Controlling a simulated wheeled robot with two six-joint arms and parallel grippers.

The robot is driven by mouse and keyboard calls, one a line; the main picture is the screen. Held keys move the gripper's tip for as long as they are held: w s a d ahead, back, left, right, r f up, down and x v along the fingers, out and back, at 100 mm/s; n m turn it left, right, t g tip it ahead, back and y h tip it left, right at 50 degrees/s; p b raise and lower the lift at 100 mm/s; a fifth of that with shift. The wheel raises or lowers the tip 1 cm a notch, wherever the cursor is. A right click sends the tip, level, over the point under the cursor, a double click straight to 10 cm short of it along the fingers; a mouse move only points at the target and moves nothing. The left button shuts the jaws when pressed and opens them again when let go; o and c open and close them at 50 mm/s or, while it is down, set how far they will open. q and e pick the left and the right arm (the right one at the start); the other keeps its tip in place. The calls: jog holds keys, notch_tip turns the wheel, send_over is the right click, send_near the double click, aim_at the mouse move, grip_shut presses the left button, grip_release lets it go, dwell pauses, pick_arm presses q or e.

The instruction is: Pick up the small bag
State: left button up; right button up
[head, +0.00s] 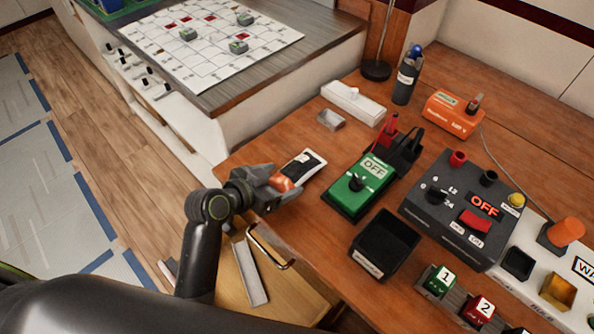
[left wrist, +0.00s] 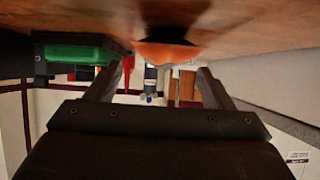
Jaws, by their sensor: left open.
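The small bag (head: 304,166), with white and black on its face, lies on the wooden table near its left edge. An orange part (head: 281,183) shows at its near end; I cannot tell whether it belongs to the bag. My left gripper (head: 280,185) is open at table height, its fingers on either side of the orange part. In the left wrist view the orange part (left wrist: 165,53) shows between and beyond the fingertips of my left gripper (left wrist: 152,75), and the rest of the bag is hidden. My right gripper is not in view.
A green meter (head: 360,187) marked OFF stands right of the bag. A black tray (head: 384,244) is nearer, and a small metallic block (head: 331,119) and white power strip (head: 353,102) are behind. A dark control box (head: 455,205) stands farther right.

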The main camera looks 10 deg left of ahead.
aim_at(289, 174)
pick_arm(q)
jog(key=shift+a+x, duration=0.15)
jog(key=shift+x, duration=1.3)
jog(key=shift+a+x, duration=0.1)
jog(key=shift+x, duration=1.35)
jog(key=shift+w, duration=0.2)
jog(key=shift+c, duration=0.4)
jog(key=shift+r, duration=0.1)
jog(key=c, duration=1)
